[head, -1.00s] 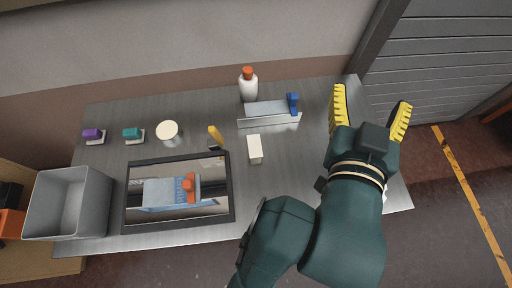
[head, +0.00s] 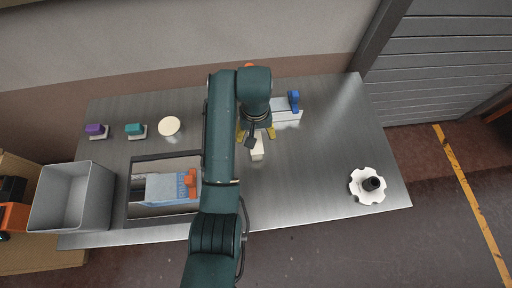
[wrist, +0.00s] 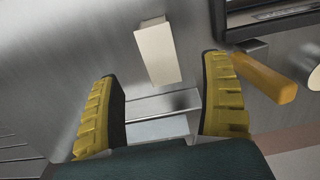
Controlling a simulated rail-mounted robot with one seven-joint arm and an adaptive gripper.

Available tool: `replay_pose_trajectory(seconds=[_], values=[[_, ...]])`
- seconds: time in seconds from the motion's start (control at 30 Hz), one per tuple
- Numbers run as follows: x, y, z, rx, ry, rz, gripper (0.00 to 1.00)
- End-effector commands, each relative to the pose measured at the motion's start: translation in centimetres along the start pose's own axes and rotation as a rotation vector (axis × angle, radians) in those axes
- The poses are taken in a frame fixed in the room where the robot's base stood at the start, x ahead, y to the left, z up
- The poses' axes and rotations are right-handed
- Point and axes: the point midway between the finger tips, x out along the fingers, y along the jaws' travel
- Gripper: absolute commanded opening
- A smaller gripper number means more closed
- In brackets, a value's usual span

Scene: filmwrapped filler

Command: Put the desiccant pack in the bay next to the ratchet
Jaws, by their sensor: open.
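A small white block (head: 257,151), likely the desiccant pack, stands on the metal table right of the dark-framed tray (head: 137,158). In the wrist view the white block (wrist: 157,54) lies ahead, between the lines of the fingers and untouched. My gripper (head: 256,134) is open and empty behind the block in the head view; its yellow fingers also show in the wrist view (wrist: 162,72). The tray holds a pale blue item (head: 165,188) with an orange part (head: 190,182). My arm hides the tray's right side. I cannot make out the ratchet or separate bays.
A silver stand with a blue clamp (head: 294,100) is behind my gripper. A yellow handle (wrist: 265,77) lies beside the block. A grey bin (head: 70,200), purple (head: 96,129) and teal (head: 135,129) items and a round white lid (head: 169,126) stand left. A white handwheel (head: 368,186) is right.

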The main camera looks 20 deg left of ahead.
Motion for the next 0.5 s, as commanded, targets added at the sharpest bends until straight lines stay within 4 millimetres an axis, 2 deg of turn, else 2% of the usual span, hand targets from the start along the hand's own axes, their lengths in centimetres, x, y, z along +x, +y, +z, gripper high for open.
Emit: replay_pose_trajectory(seconds=[0.03, 0.2, 0.37, 0.5], values=[[1.5, 0.0, 0.1, 0.0, -0.002, 0.0, 0.79], [5.2, 0.0, -0.1, 0.001, 0.001, 0.0, 0.79], [6.7, 0.1, -0.2, 0.001, 0.004, 0.001, 0.79], [9.2, 0.2, -0.5, 0.001, 0.0, 0.0, 0.79]])
